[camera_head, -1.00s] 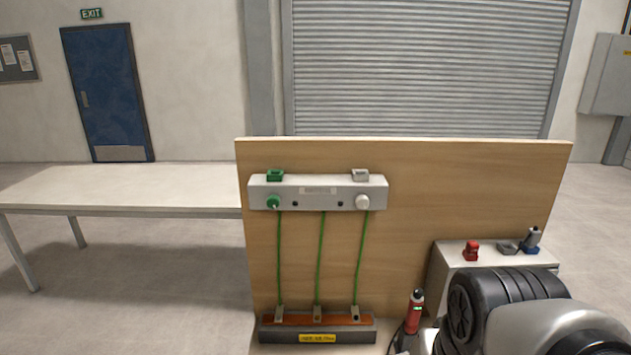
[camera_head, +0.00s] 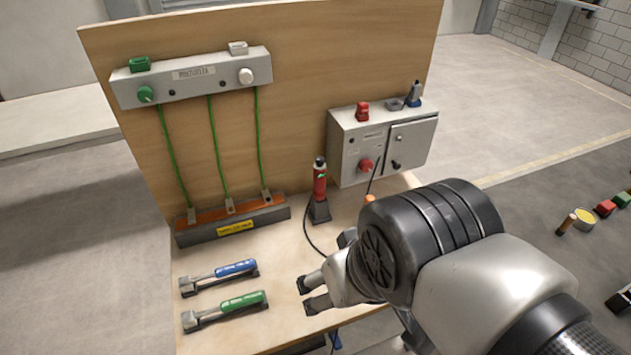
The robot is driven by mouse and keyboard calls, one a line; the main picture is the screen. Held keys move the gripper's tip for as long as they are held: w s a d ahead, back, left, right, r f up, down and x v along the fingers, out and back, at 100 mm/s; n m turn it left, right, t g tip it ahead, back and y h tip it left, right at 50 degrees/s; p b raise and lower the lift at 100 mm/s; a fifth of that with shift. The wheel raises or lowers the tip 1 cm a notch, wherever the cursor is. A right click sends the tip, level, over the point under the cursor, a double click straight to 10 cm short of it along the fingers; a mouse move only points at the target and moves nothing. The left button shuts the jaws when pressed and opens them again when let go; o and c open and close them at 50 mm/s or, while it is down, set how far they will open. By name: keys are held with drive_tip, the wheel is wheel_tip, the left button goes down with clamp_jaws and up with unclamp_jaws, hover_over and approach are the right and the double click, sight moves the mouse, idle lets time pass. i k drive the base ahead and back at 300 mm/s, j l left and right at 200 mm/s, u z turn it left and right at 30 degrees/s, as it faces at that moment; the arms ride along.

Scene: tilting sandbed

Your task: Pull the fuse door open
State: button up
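A grey electrical box (camera_head: 358,150) is fixed to the wooden backboard, right of centre. Its right half is a small grey door (camera_head: 411,143) with a dark knob or latch low on its left side; it looks closed. The left half carries a red rotary switch (camera_head: 365,165). I cannot read a fuse label. My gripper (camera_head: 308,293) is over the wooden bench, below and left of the box and well apart from it. Its two dark fingertips are spread with a gap between them, and no held thing shows. My arm covers the bench's right part.
A red and black tester (camera_head: 320,185) with a cable stands on the bench (camera_head: 288,258) between gripper and box. Blue-handled (camera_head: 235,268) and green-handled (camera_head: 240,301) tools lie at left. A red block (camera_head: 362,111) and other small items sit on the box. The space before the door looks clear.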

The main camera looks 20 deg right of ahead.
sight(417, 136)
drive_tip(key=z, duration=0.25)
drive_tip(key=k+l+z, duration=0.1)
drive_tip(key=l+z, duration=0.2)
drive_tip(key=z, duration=0.15)
drive_tip(key=l+z, duration=0.7)
drive_tip(key=z, duration=0.2)
drive_tip(key=l, duration=0.25)
drive_tip(key=i+j, duration=0.2)
drive_tip(key=j, duration=0.15)
drive_tip(key=i+j, duration=0.15)
drive_tip(key=j, duration=0.25)
drive_tip(key=i+z, duration=0.05)
